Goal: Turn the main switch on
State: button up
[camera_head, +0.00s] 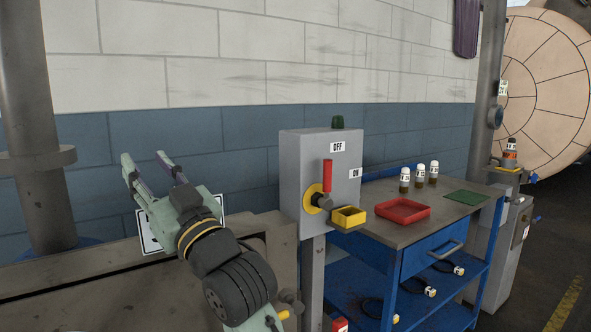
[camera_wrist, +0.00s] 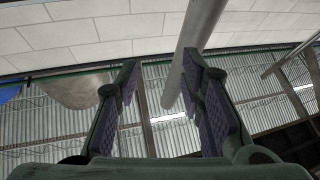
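The main switch is a grey box (camera_head: 318,172) on a post in the middle of the head view. Its red handle (camera_head: 327,176) points upward, toward the OFF label (camera_head: 338,147). The ON label (camera_head: 355,173) is to the right of the handle. The handle's yellow round base (camera_head: 313,196) sits low on the box face. My gripper (camera_head: 143,156) is to the left of the box, pointing up, apart from the handle. Its two fingers are spread with nothing between them. The wrist view also shows the open gripper (camera_wrist: 160,68); the switch is not in that view.
A yellow bin (camera_head: 349,216) is just right of the handle's base. A blue workbench (camera_head: 455,240) carries a red tray (camera_head: 402,210), several small bottles (camera_head: 420,174) and a green mat (camera_head: 466,197). A grey pipe (camera_head: 32,130) stands at left. The wall (camera_head: 240,140) is behind.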

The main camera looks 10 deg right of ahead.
jog(key=w+d+f+m+h, duration=0.2)
jog(key=d+m+h, duration=0.3)
jog(key=d, duration=1.1)
jog(key=m+g+h+p, duration=0.1)
jog(key=m+h, duration=0.1)
jog(key=h, duration=0.5)
send_near(330, 175)
jog(key=w+p, duration=0.1)
jog(key=w, duration=0.2)
jog(key=w+a, duration=0.1)
jog(key=w, duration=0.3)
jog(key=w+p, duration=0.1)
jog(key=w, duration=0.3)
jog(key=shift+a+p, duration=0.2)
jog(key=shift+p, duration=0.1)
grip_shut()
jog(key=shift+s, duration=0.1)
